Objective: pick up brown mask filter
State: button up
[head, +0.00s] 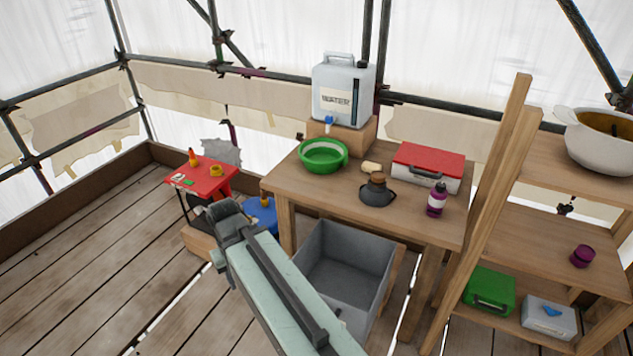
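A small brown round piece (377,179), which looks like the brown mask filter, sits on top of a dark grey, mask-like object (376,195). Both are on the wooden table (290,182), between the green basin and the purple bottle. At this size I cannot tell whether the brown piece is fixed to the dark object or only resting on it. My gripper (232,222) is at the end of my pale green arm, left of the table's front legs and well apart from the brown piece. Its fingers cannot be made out, nor whether it holds anything.
The table also holds a green basin (323,156), water canister (342,92), red-lidded box (428,166) and purple bottle (437,200). A grey bin (365,240) stands below its front. A leaning plank (490,190) and shelf (540,245) are right. Floor at left is clear.

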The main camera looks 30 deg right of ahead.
aim_at(378, 177)
jog(key=u, duration=0.3)
jog(key=i, duration=1)
jog(key=z, duration=0.05)
